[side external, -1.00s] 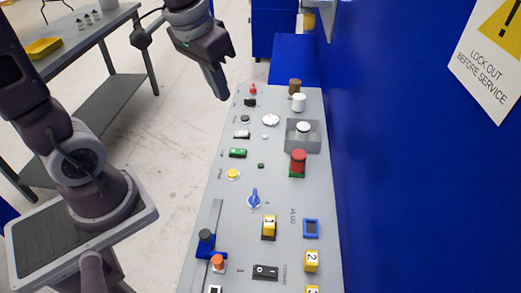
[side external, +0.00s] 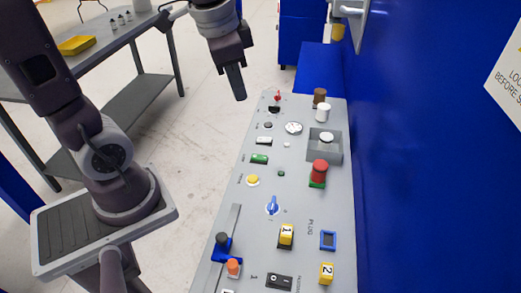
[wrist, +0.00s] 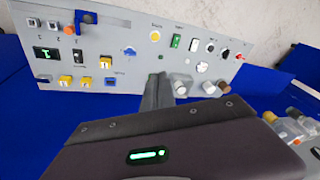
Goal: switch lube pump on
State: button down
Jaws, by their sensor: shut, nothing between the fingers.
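My gripper (side external: 239,97) is shut and empty. It hangs above and left of the far end of the grey control panel (side external: 222,195), apart from it. In the wrist view, the gripper (wrist: 158,80) points toward the panel's face. I cannot read which control is marked lube pump. Along the panel's left side are a red-tipped toggle (side external: 277,97), a black button (side external: 268,125), a white rocker (side external: 264,141), a green rocker (side external: 259,159), a yellow button (side external: 252,180) and a blue knob (side external: 272,206). A black rocker (side external: 279,281) is at the near end.
A blue wall (side external: 430,180) borders the panel. A blue-based lever (side external: 222,246) rises near the front left.

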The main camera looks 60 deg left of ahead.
jog(key=w+a+f+m+g, duration=0.2)
jog(key=w+a+f+m, duration=0.1)
jog(key=w+a+f, duration=0.3)
jog(key=m+g, duration=0.1)
jog(key=m, duration=0.1)
send_over(255, 156)
notch_tip(255, 156, down, 9)
jog(key=shift+w+d+h, duration=0.1)
jog(key=shift+w+h, duration=0.05)
jog(key=shift+h, duration=0.25)
jog(key=shift+f, duration=0.1)
notch_tip(255, 156, down, 14)
jog(key=shift+r, duration=0.1)
jog(key=shift+s+f, duration=0.25)
jog(key=shift+f, duration=0.05)
